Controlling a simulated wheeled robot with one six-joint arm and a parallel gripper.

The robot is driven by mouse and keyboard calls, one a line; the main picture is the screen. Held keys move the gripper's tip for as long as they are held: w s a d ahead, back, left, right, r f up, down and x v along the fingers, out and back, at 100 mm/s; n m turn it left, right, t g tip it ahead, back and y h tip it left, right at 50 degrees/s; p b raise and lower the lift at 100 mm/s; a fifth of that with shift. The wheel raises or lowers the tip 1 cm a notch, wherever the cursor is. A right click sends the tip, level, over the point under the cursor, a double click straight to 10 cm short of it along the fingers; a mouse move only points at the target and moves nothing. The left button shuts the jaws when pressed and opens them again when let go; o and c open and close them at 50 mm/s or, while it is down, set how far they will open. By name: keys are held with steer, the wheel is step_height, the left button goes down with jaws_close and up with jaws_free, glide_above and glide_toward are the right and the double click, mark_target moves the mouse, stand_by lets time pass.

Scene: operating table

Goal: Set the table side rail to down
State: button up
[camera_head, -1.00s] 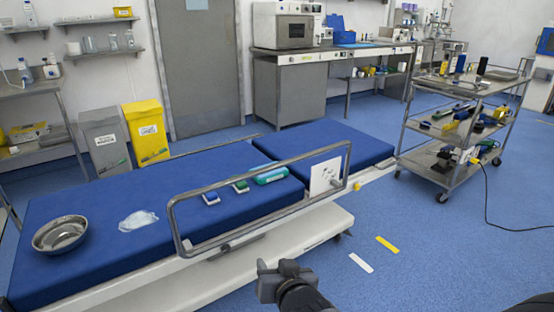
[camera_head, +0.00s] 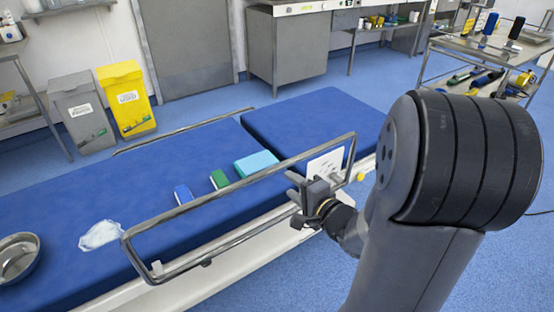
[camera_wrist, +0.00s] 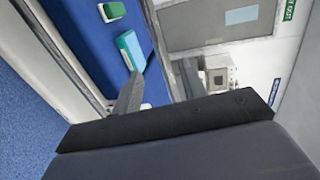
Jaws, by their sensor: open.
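The side rail (camera_head: 222,206) is a grey metal loop along the near side of the blue operating table (camera_head: 185,150). It stands raised above the mattress. A white plate (camera_head: 325,163) shows at the rail's right end, partly behind my gripper. My gripper (camera_head: 293,188) is open and empty, in front of the rail's right part, close to its bars. I cannot tell whether it touches them. In the wrist view, its fingers (camera_wrist: 158,88) reach toward the table edge, with part of the rail (camera_wrist: 155,45) beyond.
A loaded trolley (camera_head: 470,48) stands at the back right.

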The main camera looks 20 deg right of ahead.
mark_target(274, 172)
steer(key=b+x, duration=0.2)
steer(key=x, duration=0.8)
steer(key=shift+w+a+b, duration=0.15)
steer(key=shift+w+b, duration=0.1)
steer(key=shift+b, duration=0.1)
steer(key=shift+c, duration=0.2)
jaws_close()
